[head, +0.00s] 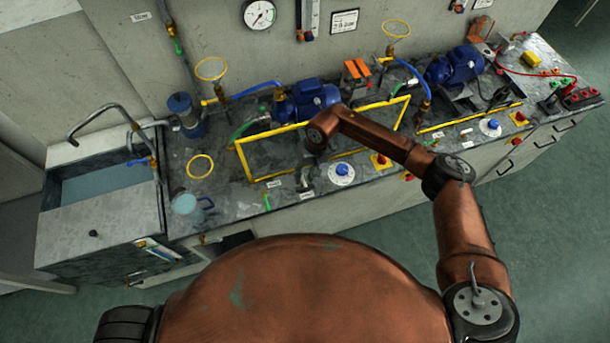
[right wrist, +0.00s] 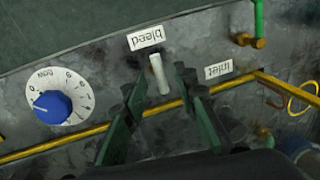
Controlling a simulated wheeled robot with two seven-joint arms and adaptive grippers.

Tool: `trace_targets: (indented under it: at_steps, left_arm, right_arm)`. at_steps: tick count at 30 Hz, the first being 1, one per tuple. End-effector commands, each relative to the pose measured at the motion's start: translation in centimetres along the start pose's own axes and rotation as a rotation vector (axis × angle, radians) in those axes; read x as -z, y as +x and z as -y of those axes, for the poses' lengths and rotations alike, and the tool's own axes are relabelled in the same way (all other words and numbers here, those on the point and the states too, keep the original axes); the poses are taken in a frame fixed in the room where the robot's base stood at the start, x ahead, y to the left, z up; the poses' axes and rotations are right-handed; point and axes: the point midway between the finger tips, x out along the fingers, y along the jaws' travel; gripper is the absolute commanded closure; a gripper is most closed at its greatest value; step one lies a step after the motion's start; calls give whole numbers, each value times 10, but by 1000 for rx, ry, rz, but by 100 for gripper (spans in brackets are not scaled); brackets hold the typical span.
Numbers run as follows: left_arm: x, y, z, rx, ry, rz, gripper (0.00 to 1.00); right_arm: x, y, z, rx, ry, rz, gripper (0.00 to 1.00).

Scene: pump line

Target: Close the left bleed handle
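The left bleed handle (right wrist: 158,73) is a short pale lever next to the "bleed" label (right wrist: 146,38) on the bench top. My right gripper (right wrist: 159,88) is open, with its dark green fingers on either side of the handle and visible gaps between. I cannot tell whether either finger touches it. In the head view my right gripper (head: 306,172) points down at the front of the left pump's bay, and the handle there is too small to make out clearly. My left gripper is not in view.
A white dial with a blue knob (right wrist: 53,104) sits beside the handle. An "inlet" label (right wrist: 218,70) and a green handle (right wrist: 259,18) are on the other side. A yellow frame (head: 240,160) surrounds the bay below the blue left pump (head: 305,98). A sink (head: 105,185) is at the left.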

Motion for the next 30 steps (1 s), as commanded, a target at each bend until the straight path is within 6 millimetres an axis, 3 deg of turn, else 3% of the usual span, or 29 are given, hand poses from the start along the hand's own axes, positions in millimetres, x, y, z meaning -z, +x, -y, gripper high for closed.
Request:
trace_targets:
  at_steps: [8,20,30]
  left_arm:
    - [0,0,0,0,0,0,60]
    - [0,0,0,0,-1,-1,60]
    - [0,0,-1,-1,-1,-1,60]
  right_arm:
    - [0,2,0,0,0,-1,73]
    - [0,2,0,0,0,-1,100]
    - [0,2,0,0,4,-2,100]
